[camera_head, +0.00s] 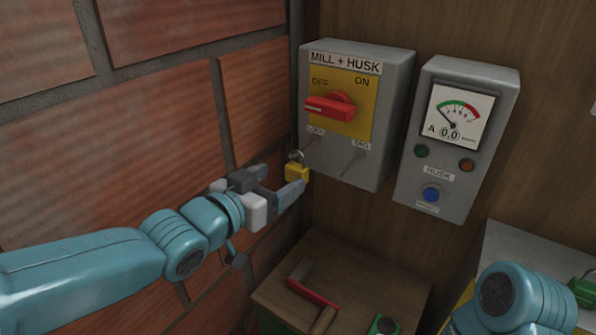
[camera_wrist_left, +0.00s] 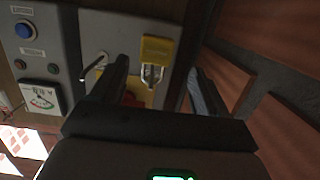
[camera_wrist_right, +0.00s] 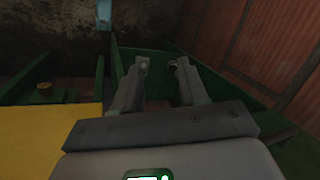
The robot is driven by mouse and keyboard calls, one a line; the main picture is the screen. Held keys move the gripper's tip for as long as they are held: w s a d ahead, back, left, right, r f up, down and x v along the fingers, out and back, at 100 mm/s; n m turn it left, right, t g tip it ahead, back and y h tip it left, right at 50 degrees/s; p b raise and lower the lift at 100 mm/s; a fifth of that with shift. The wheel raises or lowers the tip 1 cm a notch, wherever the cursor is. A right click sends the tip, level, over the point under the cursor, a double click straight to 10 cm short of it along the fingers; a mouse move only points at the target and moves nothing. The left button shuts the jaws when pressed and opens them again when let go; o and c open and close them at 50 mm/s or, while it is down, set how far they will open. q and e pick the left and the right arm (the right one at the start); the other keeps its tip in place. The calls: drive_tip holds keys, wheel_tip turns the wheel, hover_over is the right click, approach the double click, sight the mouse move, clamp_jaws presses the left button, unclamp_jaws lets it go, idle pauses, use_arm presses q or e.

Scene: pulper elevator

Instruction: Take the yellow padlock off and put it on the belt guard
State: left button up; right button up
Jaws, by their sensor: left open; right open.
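The yellow padlock (camera_head: 297,173) hangs by its shackle near the LOCK label on the lower left of the grey MILL + HUSK switch box (camera_head: 398,110). In the left wrist view the padlock (camera_wrist_left: 158,48) appears between the finger lines, near the tips. My left gripper (camera_head: 288,190) is open, with its fingertips at or just in front of the padlock; contact is unclear. My right gripper (camera_wrist_right: 161,62) is open and empty over dark green framework in the right wrist view. I cannot tell which part is the belt guard.
The red switch handle (camera_head: 330,106) points to OFF. A grey meter box (camera_head: 408,170) is to the right. Below, a wooden surface (camera_head: 375,275) holds a red-handled tool (camera_head: 312,292) and a green item (camera_head: 383,325). A brick wall (camera_head: 150,120) bounds the left. A yellow panel (camera_wrist_right: 50,130) lies beside my right gripper.

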sight(293, 171)
use_arm(q)
drive_tip(key=shift+w+d+r, duration=0.1)
drive_tip(key=shift+w+d, duration=0.55)
drive_tip(key=p+x, duration=0.2)
drive_tip(key=x, duration=0.4)
drive_tip(key=shift+s+d+p, duration=0.1)
drive_tip(key=shift+d+p, duration=0.05)
drive_tip(key=shift+p, duration=0.25)
drive_tip(key=c, duration=1.1)
use_arm(e)
drive_tip(key=r, duration=0.3)
drive_tip(key=shift+s, duration=0.25)
